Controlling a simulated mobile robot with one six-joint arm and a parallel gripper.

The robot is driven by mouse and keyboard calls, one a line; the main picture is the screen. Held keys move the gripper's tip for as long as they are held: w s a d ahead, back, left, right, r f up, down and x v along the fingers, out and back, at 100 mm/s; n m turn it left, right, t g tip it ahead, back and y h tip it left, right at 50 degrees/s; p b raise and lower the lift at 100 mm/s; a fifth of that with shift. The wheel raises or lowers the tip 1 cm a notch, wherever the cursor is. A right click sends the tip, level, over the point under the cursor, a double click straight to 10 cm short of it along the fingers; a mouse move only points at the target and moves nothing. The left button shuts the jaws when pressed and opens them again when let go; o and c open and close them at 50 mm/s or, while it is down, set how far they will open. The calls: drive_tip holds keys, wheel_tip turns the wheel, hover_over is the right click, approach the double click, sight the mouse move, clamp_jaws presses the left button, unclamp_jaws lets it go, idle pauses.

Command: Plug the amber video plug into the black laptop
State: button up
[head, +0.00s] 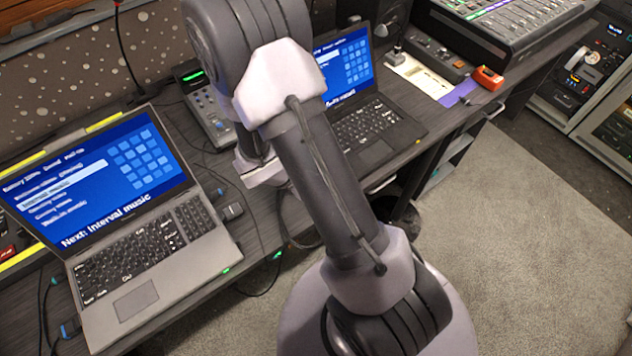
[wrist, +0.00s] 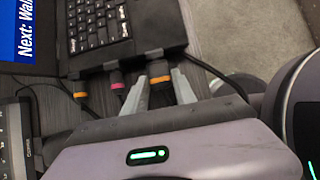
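The black laptop (head: 410,130) stands open on the desk, partly hidden by my arm in the head view. In the wrist view its front corner and keyboard (wrist: 98,22) show at the top. My gripper (wrist: 160,78) has its fingertips on either side of a black plug with an amber band (wrist: 161,80), seemingly closed on it. The plug points at the laptop's near side edge and appears to meet it; I cannot tell whether it is seated. My fingers are hidden in the head view.
A pink-banded plug (wrist: 117,83) and another orange-banded plug (wrist: 80,96) are at the same laptop edge, left of my gripper. A grey laptop (head: 150,260) stands at left. A control box (head: 208,105) sits between the laptops. A mixer (head: 500,30) is at the back right.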

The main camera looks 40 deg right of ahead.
drive_tip(key=o, duration=0.5)
drive_tip(key=shift+d, duration=0.1)
drive_tip(key=shift+c, duration=0.2)
